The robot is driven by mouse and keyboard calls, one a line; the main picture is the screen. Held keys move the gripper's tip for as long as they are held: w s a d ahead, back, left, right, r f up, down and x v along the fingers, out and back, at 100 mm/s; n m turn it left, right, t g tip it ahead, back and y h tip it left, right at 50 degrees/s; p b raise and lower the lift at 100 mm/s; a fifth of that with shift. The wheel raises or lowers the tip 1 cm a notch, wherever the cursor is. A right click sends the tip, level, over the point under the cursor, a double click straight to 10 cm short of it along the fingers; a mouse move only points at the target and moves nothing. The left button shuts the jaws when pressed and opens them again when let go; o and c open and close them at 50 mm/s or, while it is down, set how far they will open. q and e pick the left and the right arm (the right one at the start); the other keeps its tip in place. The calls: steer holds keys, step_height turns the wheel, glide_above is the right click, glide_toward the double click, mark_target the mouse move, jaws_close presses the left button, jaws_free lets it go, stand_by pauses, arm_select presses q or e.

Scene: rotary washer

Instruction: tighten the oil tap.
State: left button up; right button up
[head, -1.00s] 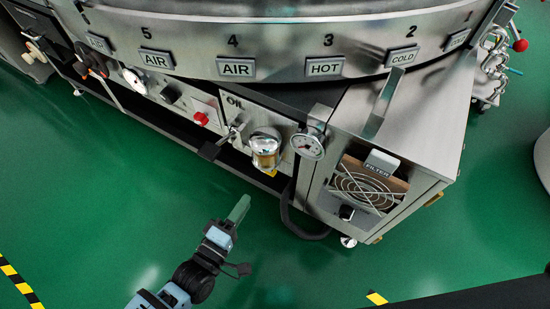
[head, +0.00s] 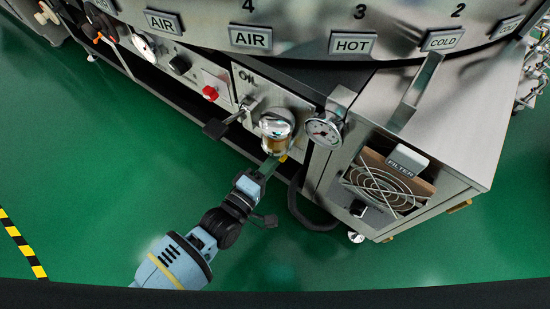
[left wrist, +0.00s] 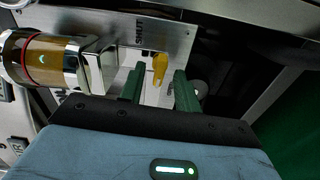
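The oil tap's small yellow handle (left wrist: 160,65) shows in the left wrist view, near the panel's lower edge. In the head view a bit of yellow (head: 283,158) shows just below the oil cup (head: 275,130), mostly hidden. The cup, amber with a chrome body, also fills the left of the left wrist view (left wrist: 40,60). My left gripper (left wrist: 159,72) is open, its two green fingers either side of the yellow handle in that view. Whether they touch it cannot be told. In the head view the left gripper (head: 270,166) reaches up just under the cup. My right gripper is not in view.
A pressure gauge (head: 323,132) and a steel filter cabinet (head: 440,125) stand to the right. A dark hose (head: 300,205) hangs nearby. The green floor (head: 90,190) is open.

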arm_select(q)
steer(key=shift+w+d, duration=0.35)
steer(key=shift+w, duration=0.15)
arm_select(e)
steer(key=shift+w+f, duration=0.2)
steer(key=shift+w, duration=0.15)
arm_select(q)
steer(key=c, duration=0.4)
jaws_close()
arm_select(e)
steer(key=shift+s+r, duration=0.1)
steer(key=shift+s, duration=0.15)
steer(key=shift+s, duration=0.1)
